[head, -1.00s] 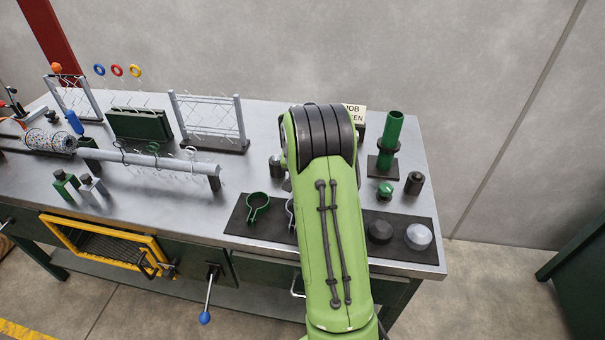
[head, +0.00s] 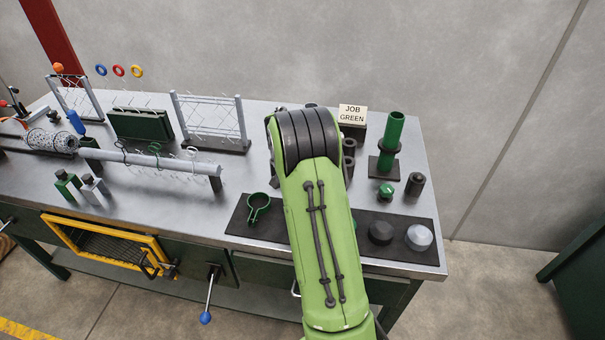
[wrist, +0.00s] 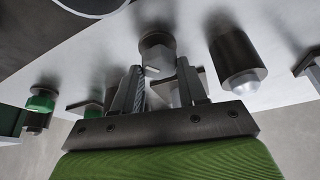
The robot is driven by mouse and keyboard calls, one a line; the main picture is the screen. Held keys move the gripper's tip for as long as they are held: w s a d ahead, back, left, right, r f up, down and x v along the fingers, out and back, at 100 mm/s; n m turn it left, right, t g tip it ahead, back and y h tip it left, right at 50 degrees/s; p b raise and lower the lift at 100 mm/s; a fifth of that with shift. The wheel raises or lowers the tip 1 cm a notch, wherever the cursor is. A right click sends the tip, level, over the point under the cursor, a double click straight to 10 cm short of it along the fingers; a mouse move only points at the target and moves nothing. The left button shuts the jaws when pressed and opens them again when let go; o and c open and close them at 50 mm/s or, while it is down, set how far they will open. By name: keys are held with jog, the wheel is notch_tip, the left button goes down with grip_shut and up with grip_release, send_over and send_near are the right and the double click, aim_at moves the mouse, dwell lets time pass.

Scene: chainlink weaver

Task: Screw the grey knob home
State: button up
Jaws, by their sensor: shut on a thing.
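My gripper (wrist: 160,72) shows in the wrist view, its two fingers closed about a grey, faceted knob-like piece (wrist: 157,46). The fingertips are at its near end; whether it sits on a thread cannot be told. In the head view my gripper and the held piece are hidden behind my green arm. A dark cylinder with a silver tip (wrist: 238,62) stands to the right in the wrist view, apart from my fingers. A green knob (wrist: 41,101) shows at the left there, and a green knob (head: 386,190) shows on the bench in the head view.
A black mat (head: 242,228) holds a green ring clamp (head: 258,204), a dark dome (head: 380,232) and a silver dome (head: 418,237). A green tube (head: 391,132) stands at the back right, beside a sign reading JOB GREEN (head: 352,114). A dark cylinder (head: 415,184) stands near the green knob.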

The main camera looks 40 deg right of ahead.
jog(key=o, duration=1)
jog(key=shift+o, duration=0.2)
jog(key=p+v, duration=0.2)
jog(key=v, duration=1.3)
jog(key=shift+r+p, duration=0.35)
jog(key=shift+s+a, duration=0.1)
jog(key=s+a+r+n+t+y, duration=0.2)
jog(key=s+a+r+n, duration=0.45)
jog(key=a, duration=0.65)
jog(key=s+a+n+t+y, duration=0.1)
jog(key=s+a+n, duration=0.2)
jog(key=s+a, duration=0.2)
jog(key=s+a+n+y, duration=0.1)
jog(key=s+a+n, duration=0.2)
jog(key=s, duration=0.9)
jog(key=a, duration=0.3)
jog(key=shift+f+t+p, duration=0.2)
jog(key=shift+t+p, duration=0.2)
